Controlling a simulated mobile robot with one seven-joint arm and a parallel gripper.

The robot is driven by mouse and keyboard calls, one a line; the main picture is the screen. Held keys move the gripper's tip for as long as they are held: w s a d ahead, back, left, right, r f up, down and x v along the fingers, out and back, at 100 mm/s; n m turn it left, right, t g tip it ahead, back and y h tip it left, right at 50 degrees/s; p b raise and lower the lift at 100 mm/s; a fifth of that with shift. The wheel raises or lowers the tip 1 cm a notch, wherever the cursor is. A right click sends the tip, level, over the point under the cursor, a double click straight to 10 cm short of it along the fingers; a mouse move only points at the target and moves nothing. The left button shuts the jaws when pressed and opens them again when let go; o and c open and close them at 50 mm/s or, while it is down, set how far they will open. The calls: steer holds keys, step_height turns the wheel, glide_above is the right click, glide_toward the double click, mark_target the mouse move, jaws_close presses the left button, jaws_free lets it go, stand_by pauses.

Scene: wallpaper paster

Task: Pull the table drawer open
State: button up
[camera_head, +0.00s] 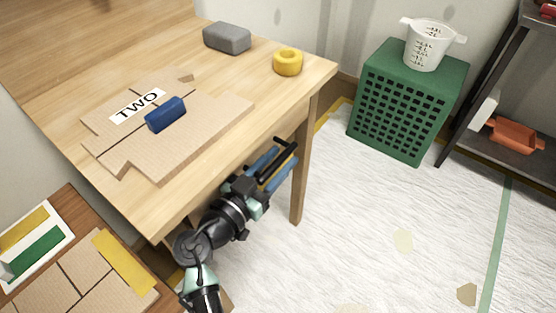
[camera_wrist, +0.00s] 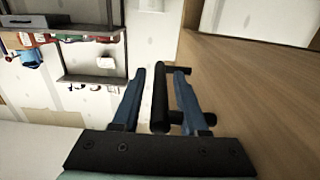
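The wooden table (camera_head: 215,85) stands at upper left in the head view. A black bar handle (camera_head: 284,150) juts out below its front edge, and it shows large in the wrist view (camera_wrist: 160,98). The wooden drawer front (camera_wrist: 245,95) is on the right in the wrist view; the head view hides most of it under the tabletop. My gripper (camera_head: 279,160) is open at the handle. In the wrist view the bar lies between its two blue fingers (camera_wrist: 160,75), with the right finger between bar and wood. A gap shows beside the left finger.
A cardboard piece (camera_head: 190,120) with a blue block (camera_head: 165,114), a grey block (camera_head: 227,38) and a yellow tape roll (camera_head: 288,61) lie on the table. A table leg (camera_head: 300,185) is near my gripper.

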jaws_close()
stand_by(1.2)
